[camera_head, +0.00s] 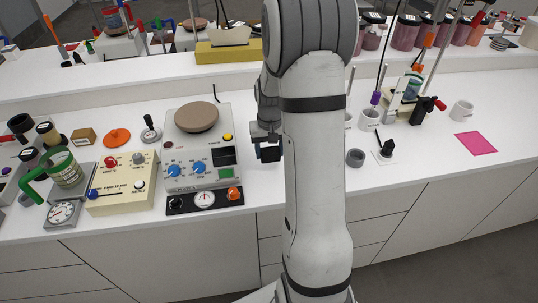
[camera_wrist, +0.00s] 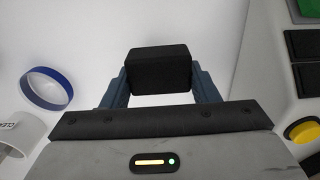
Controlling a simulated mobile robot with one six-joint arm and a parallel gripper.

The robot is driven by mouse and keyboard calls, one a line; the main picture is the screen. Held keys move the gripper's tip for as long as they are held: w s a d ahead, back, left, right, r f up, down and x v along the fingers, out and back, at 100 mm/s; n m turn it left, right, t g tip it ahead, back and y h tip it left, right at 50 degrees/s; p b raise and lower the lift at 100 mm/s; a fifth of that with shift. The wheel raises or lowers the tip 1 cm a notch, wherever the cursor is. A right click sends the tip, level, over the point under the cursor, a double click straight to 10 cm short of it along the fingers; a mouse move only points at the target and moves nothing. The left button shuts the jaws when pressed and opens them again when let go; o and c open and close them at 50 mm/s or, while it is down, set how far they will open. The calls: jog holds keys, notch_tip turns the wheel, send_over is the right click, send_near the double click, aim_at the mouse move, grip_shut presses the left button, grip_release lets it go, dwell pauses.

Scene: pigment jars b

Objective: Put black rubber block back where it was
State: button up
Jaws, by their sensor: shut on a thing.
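The black rubber block (camera_wrist: 160,68) is held between the two blue fingers of my gripper (camera_wrist: 159,84) in the wrist view. White bench surface shows around it. In the head view my gripper (camera_head: 268,153) is just right of the hot plate stirrer (camera_head: 205,150), above the white bench. My arm hides part of the bench there. The block is hard to make out in the head view, a dark shape at the fingers. I cannot tell whether it touches the bench.
A pink sheet (camera_head: 476,143) lies at the right of the bench (camera_head: 440,165). A small grey cup (camera_head: 355,158) stands right of my arm. A cream control box (camera_head: 122,182) and a green-handled jug (camera_head: 62,167) stand at the left. A blue-rimmed ring (camera_wrist: 46,88) shows in the wrist view.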

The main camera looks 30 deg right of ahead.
aim_at(269, 157)
jog(key=shift+s+f, duration=0.1)
jog(key=shift+f, duration=1.35)
jog(key=shift+f, duration=0.1)
jog(key=shift+f, duration=0.15)
jog(key=o, duration=1)
jog(key=shift+c, duration=0.2)
